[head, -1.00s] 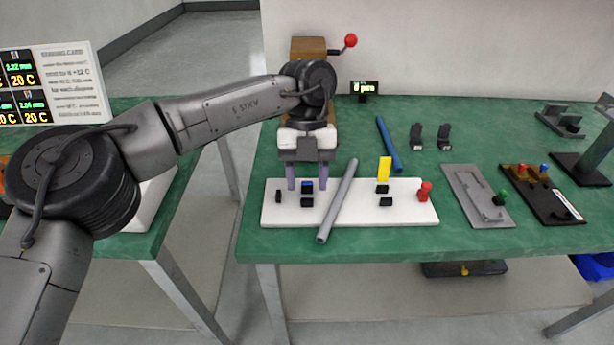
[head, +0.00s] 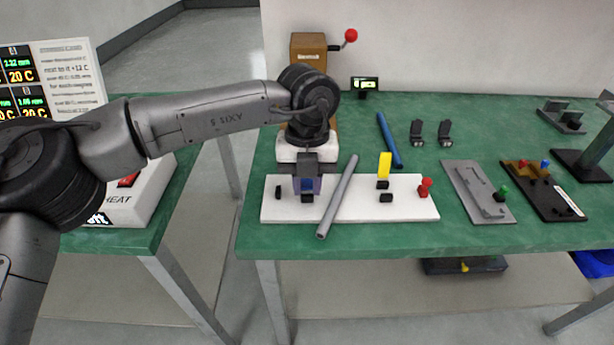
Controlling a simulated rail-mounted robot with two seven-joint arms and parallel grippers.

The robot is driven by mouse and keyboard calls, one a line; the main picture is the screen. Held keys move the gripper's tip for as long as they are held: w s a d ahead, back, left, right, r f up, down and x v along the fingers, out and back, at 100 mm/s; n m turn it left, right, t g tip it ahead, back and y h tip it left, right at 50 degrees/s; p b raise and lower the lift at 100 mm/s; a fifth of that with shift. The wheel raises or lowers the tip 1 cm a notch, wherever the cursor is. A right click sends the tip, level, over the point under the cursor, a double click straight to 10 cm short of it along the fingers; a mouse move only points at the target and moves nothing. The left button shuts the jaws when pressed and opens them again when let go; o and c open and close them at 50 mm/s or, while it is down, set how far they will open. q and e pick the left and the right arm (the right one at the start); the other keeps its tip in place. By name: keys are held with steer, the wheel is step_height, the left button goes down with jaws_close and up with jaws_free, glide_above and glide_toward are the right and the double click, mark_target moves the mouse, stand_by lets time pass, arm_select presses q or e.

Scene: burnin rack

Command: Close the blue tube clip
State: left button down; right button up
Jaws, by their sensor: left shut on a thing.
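A white board (head: 410,210) lies on the green table and carries small black clip parts. My left gripper (head: 307,188) points down over the board's left part and is shut. Between its fingers a patch of blue shows, where the blue clip (head: 315,185) sits; the fingers hide most of it, so its latch cannot be made out. A yellow clip (head: 384,164) stands upright on a black base to the right. A grey tube (head: 340,192) lies slantwise across the board, just right of my gripper. My right gripper is not in view.
A red knob (head: 425,186) stands at the board's right end. A blue tube (head: 389,140) and two black clamps (head: 417,132) lie behind. A grey plate (head: 478,192) and dark fixture (head: 543,192) are to the right. A small display (head: 365,84) stands at the back.

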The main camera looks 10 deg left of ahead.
mark_target(307, 186)
arm_select(q)
steer(key=shift+s+f+t, duration=0.1)
steer(key=shift+f+t, duration=0.1)
steer(key=shift+t, duration=0.3)
steer(key=c, duration=1)
jaws_free()
steer(key=shift+o, duration=0.2)
steer(key=shift+r, duration=0.1)
steer(key=shift+r, duration=0.25)
step_height(307, 186, up, 13)
steer(key=p, duration=0.7)
steer(key=shift+r, duration=0.1)
